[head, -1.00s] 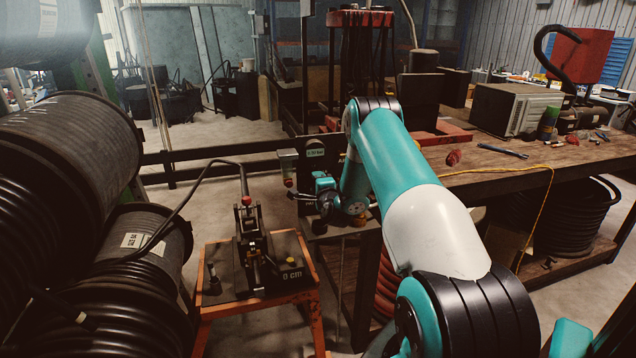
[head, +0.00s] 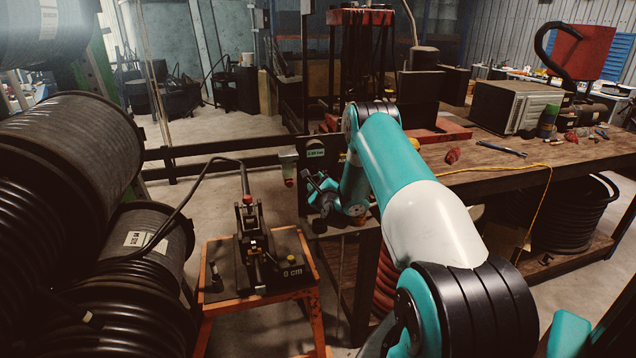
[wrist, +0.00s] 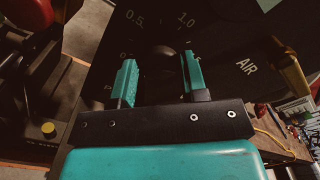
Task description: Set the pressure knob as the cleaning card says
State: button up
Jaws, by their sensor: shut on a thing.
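The pressure knob (wrist: 160,57) is a dark round knob on a black panel (wrist: 222,55). The scale around it shows 0.5 at upper left and 1.0 at upper right; other marks are partly hidden. My gripper (wrist: 158,78) is shut on the knob, with one teal finger on each side; the knob's pointer is too dark to make out. In the head view my gripper (head: 322,193) is in front of the panel, and my wrist hides the knob. A small pale display (head: 316,153) above it shows a bar reading, too small to read surely. I cannot make out the cleaning card.
The word AIR (wrist: 246,66) is printed right of the knob. A clear bowl with a red base (head: 289,168) hangs left of the panel. An orange stand (head: 205,305) carries the crimper (head: 250,235) at front left. A wooden bench (head: 480,172) is at right, hose reels (head: 75,160) at left.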

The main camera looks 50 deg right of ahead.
jog(key=shift+m, duration=0.3)
jog(key=o, duration=0.9)
jog(key=shift+s+d, duration=0.1)
jog(key=shift+f, duration=0.1)
jog(key=b+v, duration=1.7)
jog(key=b, duration=0.5)
jog(key=shift+s+a+b, duration=0.1)
jog(key=shift+a+b, duration=0.15)
jog(key=shift+b, duration=0.1)
